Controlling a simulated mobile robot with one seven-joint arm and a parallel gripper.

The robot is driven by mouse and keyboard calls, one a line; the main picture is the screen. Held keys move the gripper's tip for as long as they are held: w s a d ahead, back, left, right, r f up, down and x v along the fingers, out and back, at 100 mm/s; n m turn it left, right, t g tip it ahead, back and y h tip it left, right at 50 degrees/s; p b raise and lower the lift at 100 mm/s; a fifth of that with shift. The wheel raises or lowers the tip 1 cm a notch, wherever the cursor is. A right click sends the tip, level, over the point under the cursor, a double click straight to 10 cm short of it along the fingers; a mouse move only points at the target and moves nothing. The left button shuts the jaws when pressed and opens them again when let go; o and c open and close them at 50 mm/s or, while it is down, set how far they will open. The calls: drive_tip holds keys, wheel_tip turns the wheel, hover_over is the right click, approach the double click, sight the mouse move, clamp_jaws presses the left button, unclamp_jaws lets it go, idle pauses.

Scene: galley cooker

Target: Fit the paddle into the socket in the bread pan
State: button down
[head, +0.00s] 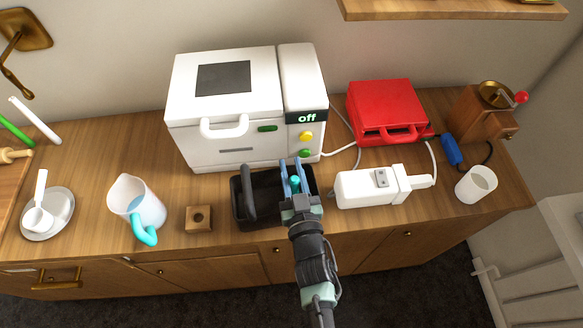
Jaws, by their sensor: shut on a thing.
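The black bread pan (242,216) stands on the wooden counter in front of the white bread maker, with a dark handle on its left side. My gripper (290,178) reaches from the front over the right part of the pan, its blue fingers pointing to the back. It is shut on a small teal piece, which looks like the paddle (295,183). The paddle's lower end is hidden, so I cannot tell whether it touches the pan. The socket inside the pan is not visible behind my gripper and the pan walls.
The bread maker (225,105), its display reading "off", stands behind the pan. A wooden block with a hole (199,219) and a measuring jug (137,205) are to the left. A white appliance (365,188) lies close on the right, before a red one (386,108).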

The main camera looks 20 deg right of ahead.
wheel_tip(320, 180, up, 2)
drive_tip(key=shift+r+p, duration=0.1)
drive_tip(key=shift+p, duration=1)
drive_tip(key=shift+d, duration=0.1)
idle(0.6)
drive_tip(key=shift+f+b, duration=0.95)
drive_tip(key=shift+f, duration=0.2)
drive_tip(key=c, duration=0.6)
unclamp_jaws()
drive_tip(key=shift+f, duration=0.1)
